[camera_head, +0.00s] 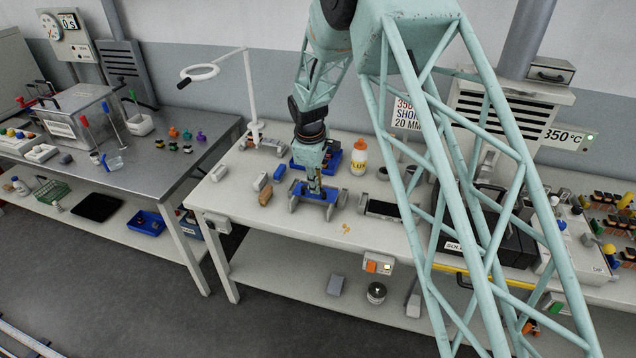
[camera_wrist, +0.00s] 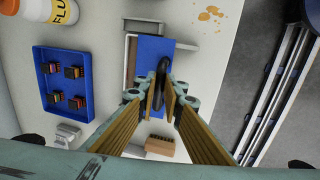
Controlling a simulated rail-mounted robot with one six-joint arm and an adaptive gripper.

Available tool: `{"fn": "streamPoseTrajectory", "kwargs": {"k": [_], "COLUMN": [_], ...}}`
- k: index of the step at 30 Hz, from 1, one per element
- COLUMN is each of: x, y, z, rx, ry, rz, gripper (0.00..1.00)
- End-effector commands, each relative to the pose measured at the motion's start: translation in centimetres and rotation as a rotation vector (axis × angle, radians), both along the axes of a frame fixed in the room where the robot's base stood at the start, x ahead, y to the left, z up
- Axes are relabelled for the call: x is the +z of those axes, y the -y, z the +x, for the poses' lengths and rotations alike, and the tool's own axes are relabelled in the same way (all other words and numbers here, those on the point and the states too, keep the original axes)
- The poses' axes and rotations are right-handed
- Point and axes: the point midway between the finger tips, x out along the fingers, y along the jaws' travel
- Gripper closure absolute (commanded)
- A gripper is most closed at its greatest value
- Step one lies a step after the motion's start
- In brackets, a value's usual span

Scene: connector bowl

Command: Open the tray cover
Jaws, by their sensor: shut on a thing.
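The tray cover (camera_wrist: 182,52) is a flat blue panel with a black handle. It also shows in the head view (camera_head: 327,196), on a grey-framed fixture on the white bench. My gripper (camera_wrist: 162,98) is right over the cover in the wrist view, with its fingertips closed around the black handle (camera_wrist: 163,66). In the head view my gripper (camera_head: 314,186) points down at the cover from above. The fingers hide part of the cover and handle. What lies under the cover cannot be seen.
A blue tray (camera_wrist: 42,102) with several small connectors lies left of the cover in the wrist view. A flux bottle (camera_head: 359,157) stands behind the cover. A brown block (camera_head: 266,195) lies left of it. A grey, dark-topped fixture (camera_head: 384,208) stands to the right.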

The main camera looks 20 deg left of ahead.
Motion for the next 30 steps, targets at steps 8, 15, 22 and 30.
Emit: {"fn": "streamPoseTrajectory", "kwargs": {"k": [8, 15, 22, 30], "x": [0.0, 0.0, 0.1, 0.0], "y": [0.1, 0.1, 0.1, 0.1], "z": [-3.7, -4.4, -4.4, -4.4], "rx": [0.001, 0.0, 0.0, 0.0], "ry": [0.0, 0.001, 0.001, 0.0], "rz": [0.0, 0.001, 0.001, 0.001], "gripper": [1.0, 1.0, 0.87, 0.77]}}
